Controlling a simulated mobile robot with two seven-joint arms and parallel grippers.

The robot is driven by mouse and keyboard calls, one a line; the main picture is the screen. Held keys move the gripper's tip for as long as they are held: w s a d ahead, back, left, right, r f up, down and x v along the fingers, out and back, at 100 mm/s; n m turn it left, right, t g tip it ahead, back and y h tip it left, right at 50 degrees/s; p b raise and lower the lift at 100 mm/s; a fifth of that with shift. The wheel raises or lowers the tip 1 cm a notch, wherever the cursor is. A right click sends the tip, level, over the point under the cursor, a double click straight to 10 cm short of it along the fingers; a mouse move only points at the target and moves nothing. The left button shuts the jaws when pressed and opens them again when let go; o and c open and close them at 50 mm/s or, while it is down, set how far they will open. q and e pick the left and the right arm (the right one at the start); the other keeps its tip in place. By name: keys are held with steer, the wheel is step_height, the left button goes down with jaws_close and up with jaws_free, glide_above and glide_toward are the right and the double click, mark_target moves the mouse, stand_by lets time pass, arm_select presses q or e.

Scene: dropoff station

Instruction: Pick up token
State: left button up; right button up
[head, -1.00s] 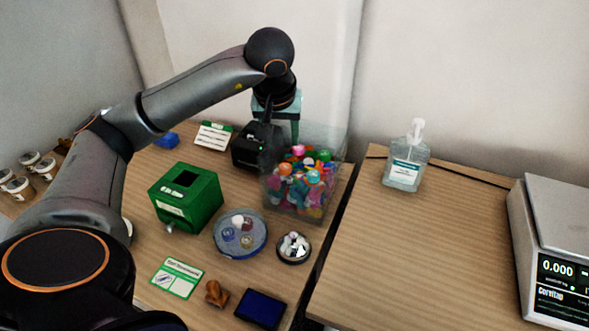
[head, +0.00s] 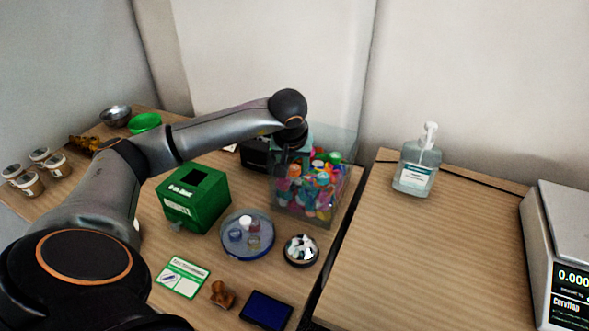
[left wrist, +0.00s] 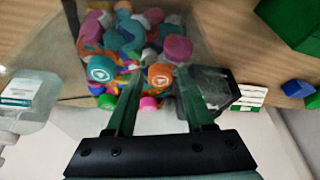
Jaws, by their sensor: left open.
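My left gripper (left wrist: 158,74) is open in the left wrist view, its two fingers pointing at colourful round tokens or caps in a clear bin. An orange round piece with a white mark (left wrist: 160,77) shows between the fingertips; I cannot tell whether they touch it. A blue one (left wrist: 100,69) lies beside it. In the head view the clear bin (head: 345,190) holds the mixed pieces (head: 308,190). My left wrist is over its back left part, and the fingertips are hidden there. Which piece is the token I cannot tell. My right gripper is not in view.
A black device (head: 254,153) stands left of the bin. A green box (head: 193,203), a blue round tray (head: 236,247) with small cups, and a small bowl (head: 300,262) stand in front. Right of a gap, a table holds a sanitizer bottle (head: 417,165) and a scale (head: 550,215).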

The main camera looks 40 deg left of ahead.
arm_select(q)
jaws_close()
stand_by(0.3)
steer(key=shift+r, duration=0.1)
